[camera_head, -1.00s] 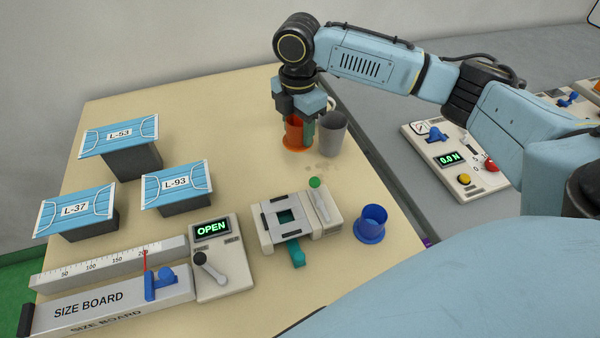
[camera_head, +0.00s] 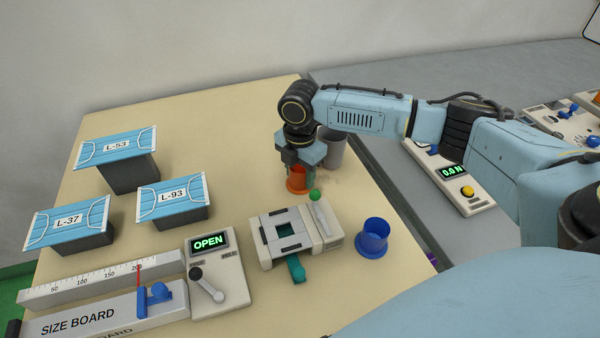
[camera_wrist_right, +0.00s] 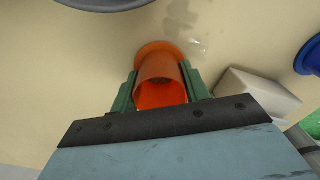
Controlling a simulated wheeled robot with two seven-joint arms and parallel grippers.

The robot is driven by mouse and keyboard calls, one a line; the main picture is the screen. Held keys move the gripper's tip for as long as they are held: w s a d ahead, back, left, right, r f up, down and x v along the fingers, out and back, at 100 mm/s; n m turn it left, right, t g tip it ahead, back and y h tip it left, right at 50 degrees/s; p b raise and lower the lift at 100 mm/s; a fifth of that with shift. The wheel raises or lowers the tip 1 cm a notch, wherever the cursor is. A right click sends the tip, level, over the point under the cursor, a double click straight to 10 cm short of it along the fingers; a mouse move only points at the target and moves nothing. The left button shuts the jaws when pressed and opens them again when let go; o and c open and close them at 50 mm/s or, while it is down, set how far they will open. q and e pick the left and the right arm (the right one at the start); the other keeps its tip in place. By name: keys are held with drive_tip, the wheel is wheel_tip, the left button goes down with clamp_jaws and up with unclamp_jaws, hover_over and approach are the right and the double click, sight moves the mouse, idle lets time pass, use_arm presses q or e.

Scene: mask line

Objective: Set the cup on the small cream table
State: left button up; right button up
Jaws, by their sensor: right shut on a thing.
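An orange cup (camera_head: 298,180) with a flared round foot is between the fingers of my right gripper (camera_head: 301,164), which is shut on it from above. The cup looks roughly upright. In the right wrist view the cup (camera_wrist_right: 160,78) shows its open mouth, with a green finger on each side. The cream table (camera_head: 235,115) lies beneath it. I cannot tell whether the foot touches the tabletop. The gripper hides the cup's upper part in the head view. My left gripper is not in view.
A grey cup (camera_head: 334,150) stands just behind, partly hidden by my gripper. A fixture with a green knob (camera_head: 270,245) lies close in front, and a blue cup (camera_head: 372,238) at front right. Masks on blocks (camera_head: 125,165) stand at left. The table's back middle is clear.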

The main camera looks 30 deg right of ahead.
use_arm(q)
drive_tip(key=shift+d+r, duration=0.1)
use_arm(e)
drive_tip(key=o, duration=0.7)
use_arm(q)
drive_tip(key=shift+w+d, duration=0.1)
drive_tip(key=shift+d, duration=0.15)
use_arm(e)
drive_tip(key=o, duration=0.4)
drive_tip(key=shift+c, duration=0.2)
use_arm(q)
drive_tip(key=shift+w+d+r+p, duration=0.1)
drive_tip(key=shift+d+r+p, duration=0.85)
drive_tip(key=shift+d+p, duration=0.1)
use_arm(e)
wheel_tip(320, 180, up, 12)
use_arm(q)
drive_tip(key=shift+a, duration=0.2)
use_arm(e)
drive_tip(key=shift+r, duration=0.1)
